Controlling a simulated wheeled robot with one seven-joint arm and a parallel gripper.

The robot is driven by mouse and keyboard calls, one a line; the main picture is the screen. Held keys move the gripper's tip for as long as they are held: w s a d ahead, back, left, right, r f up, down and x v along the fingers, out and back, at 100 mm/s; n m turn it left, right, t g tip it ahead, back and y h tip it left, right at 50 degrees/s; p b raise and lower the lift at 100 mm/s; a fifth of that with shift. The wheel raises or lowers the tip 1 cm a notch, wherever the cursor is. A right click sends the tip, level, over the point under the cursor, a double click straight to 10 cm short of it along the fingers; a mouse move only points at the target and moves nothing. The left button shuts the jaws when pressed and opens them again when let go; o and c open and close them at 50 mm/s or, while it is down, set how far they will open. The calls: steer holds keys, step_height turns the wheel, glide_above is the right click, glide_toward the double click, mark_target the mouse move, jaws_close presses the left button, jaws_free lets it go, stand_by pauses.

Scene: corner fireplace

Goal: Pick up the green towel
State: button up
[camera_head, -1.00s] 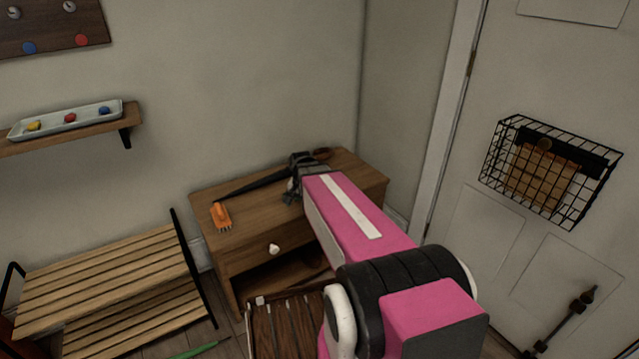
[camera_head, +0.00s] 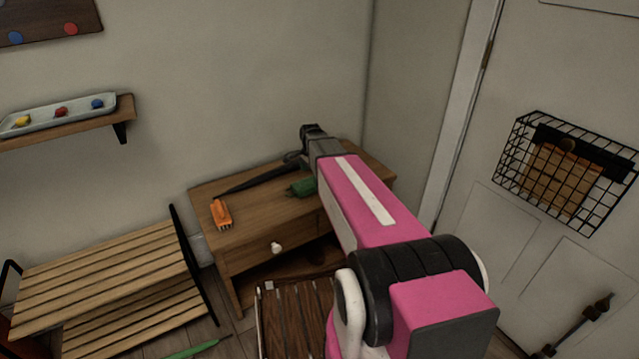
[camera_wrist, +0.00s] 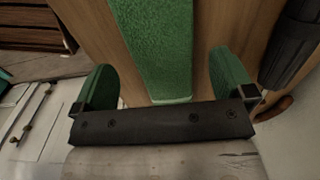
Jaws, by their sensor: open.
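The green towel (camera_head: 303,187) lies on the small wooden table (camera_head: 235,190), just left of my arm in the head view. In the wrist view the green towel (camera_wrist: 160,40) is a long textured strip, seen between the two finger pads and running up out of the picture. My gripper (camera_wrist: 163,66) is open, its green rounded fingers apart on either side of the towel; I cannot tell its height above it. In the head view the end of my arm reaches over the table's back, and the fingers are hidden there.
A black umbrella-like object (camera_head: 250,180) and an orange brush (camera_head: 221,214) lie on the table. A slatted bench (camera_head: 110,270) stands left. A wall shelf (camera_head: 75,123) holds a tray (camera_head: 50,118). A wire basket (camera_head: 565,170) hangs on the door at right.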

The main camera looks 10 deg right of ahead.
mark_target(310, 182)
steer(key=shift+s+a+f, duration=0.1)
steer(key=shift+a+f, duration=0.1)
steer(key=shift+f, duration=1.25)
steer(key=shift+a+f, duration=0.15)
steer(key=shift+f, duration=1.25)
steer(key=c, duration=0.9)
